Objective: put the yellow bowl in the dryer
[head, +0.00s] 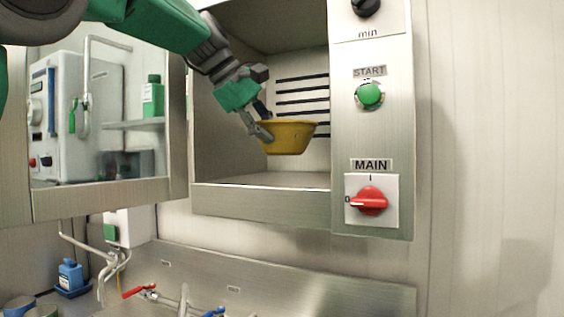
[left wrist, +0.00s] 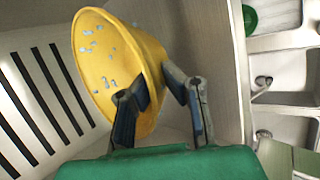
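The yellow bowl (head: 289,138) is in the opening of the metal dryer (head: 260,203), above its floor, and looks roughly level in the head view. My left gripper (head: 262,122) reaches in from the upper left and is shut on the bowl's left side. In the left wrist view the bowl (left wrist: 112,70) has pale blue spots, and the fingers (left wrist: 160,95) sit on either side of its wall. The slotted back wall of the dryer (left wrist: 30,120) shows beside the bowl. My right gripper is in neither view.
The open door (head: 178,130) with a window stands left of the opening. A control panel with a green START button (head: 369,95) and red MAIN switch (head: 370,200) is on the right. Below are a sink area with a red tap handle (head: 138,291) and a blue bottle (head: 70,274).

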